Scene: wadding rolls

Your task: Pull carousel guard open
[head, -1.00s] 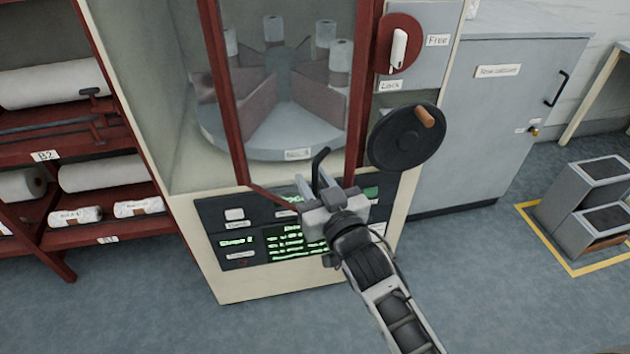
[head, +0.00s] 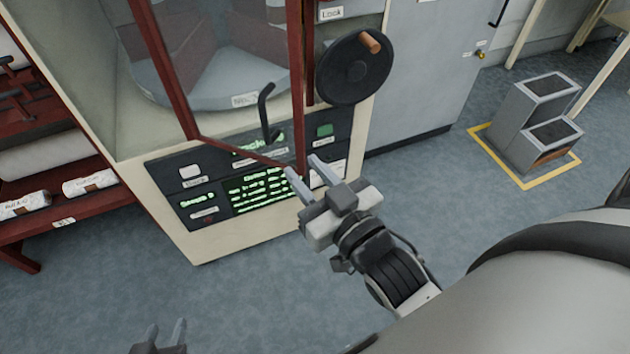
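The carousel guard is a red-framed clear door (head: 170,70) on the cream machine. It stands ajar, its lower rail slanting out toward me from the left. Its black bent handle (head: 266,112) is near the door's right side. My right gripper (head: 302,166) is open and empty, below and right of the handle, with its fingers near the door's lower right corner. It looks apart from the handle; whether a finger touches the frame I cannot tell. My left gripper (head: 166,328) shows only at the bottom edge, fingers apart and empty.
A black handwheel (head: 355,68) with a wooden knob juts out right of the guard. A control panel (head: 245,175) lies behind the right gripper. Red shelves (head: 40,232) with rolls stand left. A grey step unit (head: 535,120) stands right in a yellow floor outline. Front floor looks clear.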

